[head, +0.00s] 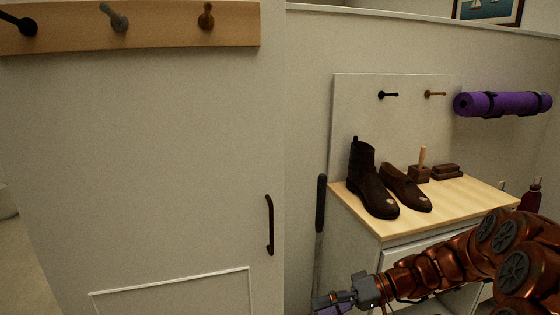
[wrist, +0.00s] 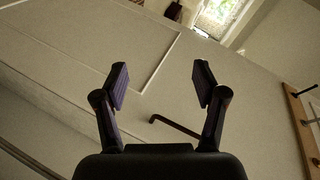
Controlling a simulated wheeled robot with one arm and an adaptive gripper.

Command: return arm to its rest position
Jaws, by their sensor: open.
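My gripper (head: 338,301) is at the bottom of the head view, at the end of my copper-coloured arm, which reaches in from the right. It is in front of the cabinet and right of the white door. In the wrist view my gripper (wrist: 160,88) shows two dark fingers with purple-tinted pads, spread apart with nothing between them. Beyond the fingers is the white door with its dark handle (wrist: 175,126). The handle also shows in the head view (head: 269,225).
A wooden-topped cabinet (head: 470,195) carries a dark boot (head: 370,185), a brown shoe (head: 405,188) and brushes (head: 447,171). A purple rolled mat (head: 500,104) hangs on the wall. A peg rail (head: 150,28) is at upper left.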

